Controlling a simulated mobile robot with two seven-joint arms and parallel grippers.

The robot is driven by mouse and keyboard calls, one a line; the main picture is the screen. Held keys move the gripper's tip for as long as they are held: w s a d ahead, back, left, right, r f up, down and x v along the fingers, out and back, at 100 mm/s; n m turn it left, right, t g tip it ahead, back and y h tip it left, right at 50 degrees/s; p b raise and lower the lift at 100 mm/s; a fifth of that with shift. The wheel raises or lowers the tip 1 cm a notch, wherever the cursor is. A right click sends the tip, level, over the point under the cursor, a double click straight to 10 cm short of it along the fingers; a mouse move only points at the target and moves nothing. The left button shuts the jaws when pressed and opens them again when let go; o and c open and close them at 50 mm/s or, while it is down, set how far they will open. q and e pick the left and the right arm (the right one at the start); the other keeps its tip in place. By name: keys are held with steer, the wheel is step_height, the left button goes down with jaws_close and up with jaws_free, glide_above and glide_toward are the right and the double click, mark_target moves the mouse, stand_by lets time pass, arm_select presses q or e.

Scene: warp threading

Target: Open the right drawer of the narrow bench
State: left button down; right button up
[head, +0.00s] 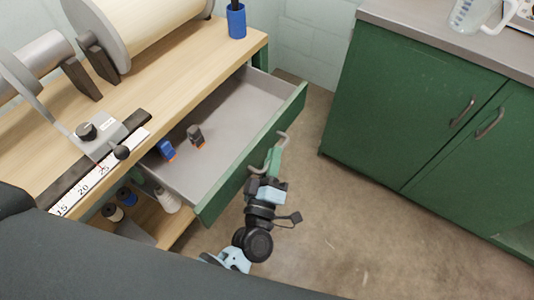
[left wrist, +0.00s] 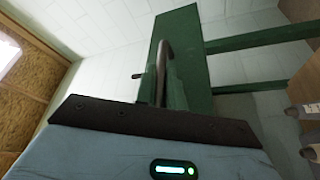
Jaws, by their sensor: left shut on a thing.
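The narrow bench (head: 215,57) has a light wooden top and runs across the upper left of the head view. Its right drawer (head: 230,93) stands well out from under the top, with a grey inside and a green front (head: 212,205). A metal bar handle (head: 286,136) sits on the front; the handle also shows upright in the left wrist view (left wrist: 164,58) against the green front (left wrist: 187,45). My left gripper (head: 274,156) is shut on the handle, at the outer side of the drawer. My right gripper is not in view.
Two small tools, one blue (head: 167,150) and one dark (head: 195,135), lie in the drawer. Spools (head: 168,201) sit on a lower shelf. A green cabinet (head: 410,110) stands to the right. Bare floor (head: 340,220) lies between the drawer and the cabinet.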

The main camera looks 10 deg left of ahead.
arm_select(q)
steer(key=shift+d, duration=0.15)
steer(key=c, duration=1.5)
jaws_free()
steer(key=shift+s, duration=0.1)
steer(key=shift+s+f, duration=0.1)
steer(key=shift+s, duration=0.2)
steer(key=v, duration=0.7)
